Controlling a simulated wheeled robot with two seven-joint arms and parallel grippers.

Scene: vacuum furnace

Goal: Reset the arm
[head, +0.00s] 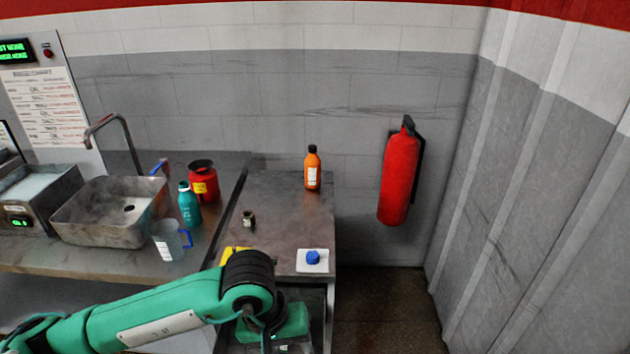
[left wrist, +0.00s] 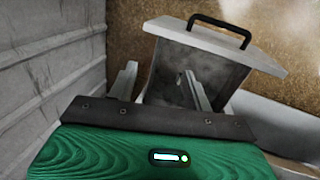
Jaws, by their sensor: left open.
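My left arm (head: 170,308), green with a dark joint, reaches in from the left in the head view. Its green hand hangs low beside the front of the right-hand bench; its fingers cannot be made out there. In the left wrist view my left gripper (left wrist: 160,86) has its two grey fingers apart, with nothing held between them. Beyond the fingers is a grey metal box-like thing with a pale top panel (left wrist: 215,45) and a black handle (left wrist: 220,28). I cannot tell whether the fingers touch it. My right gripper is in neither view.
The bench (head: 285,220) holds an orange bottle (head: 312,170), a small brown jar (head: 248,219) and a blue-capped item (head: 313,258). Left are a sink (head: 90,222), teal bottle (head: 189,206), red container (head: 203,184) and clear jug (head: 167,242). A fire extinguisher (head: 399,178) hangs right.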

